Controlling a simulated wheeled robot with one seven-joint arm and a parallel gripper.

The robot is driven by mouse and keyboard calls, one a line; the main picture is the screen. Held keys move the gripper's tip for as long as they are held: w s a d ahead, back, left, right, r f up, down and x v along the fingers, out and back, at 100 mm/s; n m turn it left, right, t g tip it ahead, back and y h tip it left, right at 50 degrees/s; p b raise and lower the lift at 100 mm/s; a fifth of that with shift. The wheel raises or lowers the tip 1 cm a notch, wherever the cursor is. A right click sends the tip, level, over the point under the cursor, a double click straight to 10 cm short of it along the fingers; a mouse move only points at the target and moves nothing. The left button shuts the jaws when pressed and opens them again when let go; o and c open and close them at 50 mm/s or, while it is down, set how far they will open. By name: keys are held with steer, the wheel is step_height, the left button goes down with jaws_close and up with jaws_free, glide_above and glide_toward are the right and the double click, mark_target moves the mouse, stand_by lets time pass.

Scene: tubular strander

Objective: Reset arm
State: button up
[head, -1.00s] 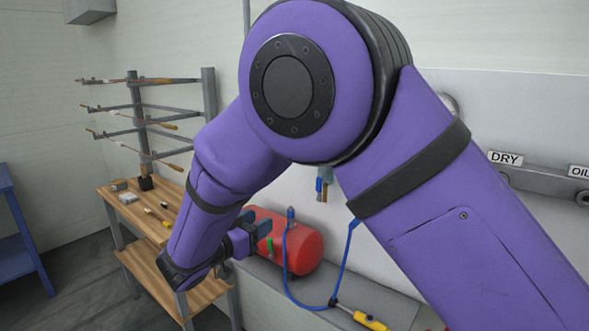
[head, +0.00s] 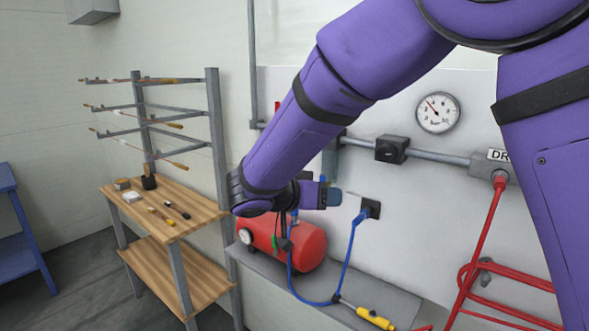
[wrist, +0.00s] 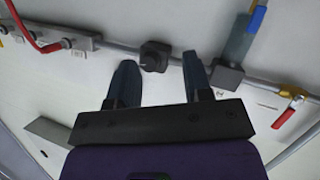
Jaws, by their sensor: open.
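My purple arm reaches across the head view from the right, ending in my gripper (head: 334,196) near the middle. In the wrist view my gripper (wrist: 160,78) shows two dark blue-grey fingers spread apart with nothing between them. Beyond the fingers is the white wall panel with a grey pipe and a black fitting (wrist: 154,56). In the head view the gripper is in front of the panel, above the red tank (head: 290,242). My forearm hides part of the panel and pipe.
A wooden workbench (head: 160,208) with small tools and a rod rack stands at left. A blue hose (head: 348,258) leads to a yellow-handled tool (head: 374,318) on the grey ledge. A red hose (head: 486,245) hangs at right. A gauge (head: 438,112) is on the wall.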

steer(key=s+d+r+n+g+y, duration=0.1)
steer(key=s+d+r+g+y, duration=0.15)
steer(key=s+d, duration=0.45)
steer(key=s+d+r+n+g+y, duration=0.1)
steer(key=s+d+r+g+y, duration=0.2)
steer(key=d, duration=0.9)
steer(key=s+d+r+n+t+y, duration=0.1)
steer(key=s+d+n+y, duration=0.1)
steer(key=s, duration=0.6)
steer(key=s+d+r+n+t+y, duration=0.1)
steer(key=s+d+n+t+y, duration=0.1)
steer(key=s, duration=0.7)
steer(key=shift+s+d+r+n+y, duration=0.3)
steer(key=shift+d+n+y, duration=0.3)
steer(key=shift+y, duration=0.55)
